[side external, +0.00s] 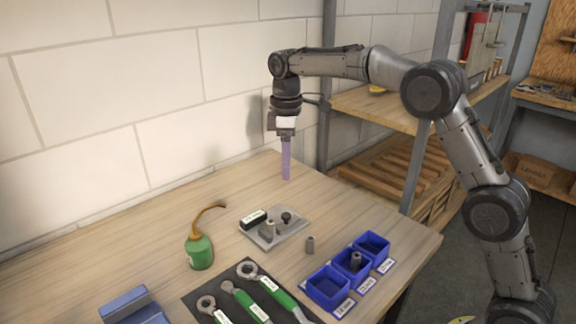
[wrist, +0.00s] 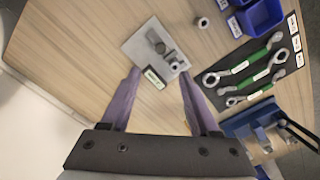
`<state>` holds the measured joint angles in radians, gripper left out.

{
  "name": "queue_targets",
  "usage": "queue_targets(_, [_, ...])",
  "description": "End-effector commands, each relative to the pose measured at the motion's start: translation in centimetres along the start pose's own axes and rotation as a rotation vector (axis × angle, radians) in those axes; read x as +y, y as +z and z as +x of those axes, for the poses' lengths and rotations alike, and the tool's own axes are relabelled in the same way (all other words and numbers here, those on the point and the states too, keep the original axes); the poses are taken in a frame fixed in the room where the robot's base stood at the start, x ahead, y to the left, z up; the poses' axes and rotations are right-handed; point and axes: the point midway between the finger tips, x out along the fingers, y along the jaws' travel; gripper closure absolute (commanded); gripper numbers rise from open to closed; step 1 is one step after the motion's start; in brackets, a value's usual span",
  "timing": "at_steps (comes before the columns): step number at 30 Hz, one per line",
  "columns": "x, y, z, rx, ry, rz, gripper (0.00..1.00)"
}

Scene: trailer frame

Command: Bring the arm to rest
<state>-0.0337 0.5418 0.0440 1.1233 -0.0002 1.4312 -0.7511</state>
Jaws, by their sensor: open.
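My gripper (side external: 286,160) hangs pointing down over the back part of the wooden workbench, near the wall in the side view. In the wrist view its two purple fingers (wrist: 160,88) are spread apart with nothing between them. A grey metal plate (wrist: 139,44) with small fittings and a dark labelled piece lies on the bench ahead of the fingertips. The same plate (side external: 262,241) shows in the side view, in front of my gripper and apart from it.
A green oil can (side external: 200,252) stands left of the plate. Green-handled wrenches (side external: 246,299) lie on a dark mat at the front. Blue bins (side external: 328,286) and a small grey socket (side external: 310,245) are at the right. A shelf (side external: 385,104) stands behind. Bare bench surrounds my gripper.

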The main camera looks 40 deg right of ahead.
Motion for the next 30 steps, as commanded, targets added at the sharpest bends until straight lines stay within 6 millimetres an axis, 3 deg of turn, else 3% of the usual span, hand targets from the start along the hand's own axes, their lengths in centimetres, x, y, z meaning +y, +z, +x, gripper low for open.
queue_targets(2, [0.0,0.1,-0.9,0.013,0.012,0.001,0.38])
queue_targets(7, [-1.4,1.9,-6.4,0.081,0.076,0.006,0.38])
queue_targets(12, [-5.2,6.3,-11.2,0.142,0.132,0.028,0.38])
queue_targets(16, [-8.5,10.0,-13.2,0.189,0.168,0.08,0.38])
queue_targets(23, [-14.4,16.4,-13.4,0.281,0.221,0.217,0.38])
queue_targets(26, [-16.9,19.2,-12.2,0.324,0.236,0.292,0.38])
queue_targets(30, [-20.3,22.7,-9.0,0.385,0.247,0.417,0.38])
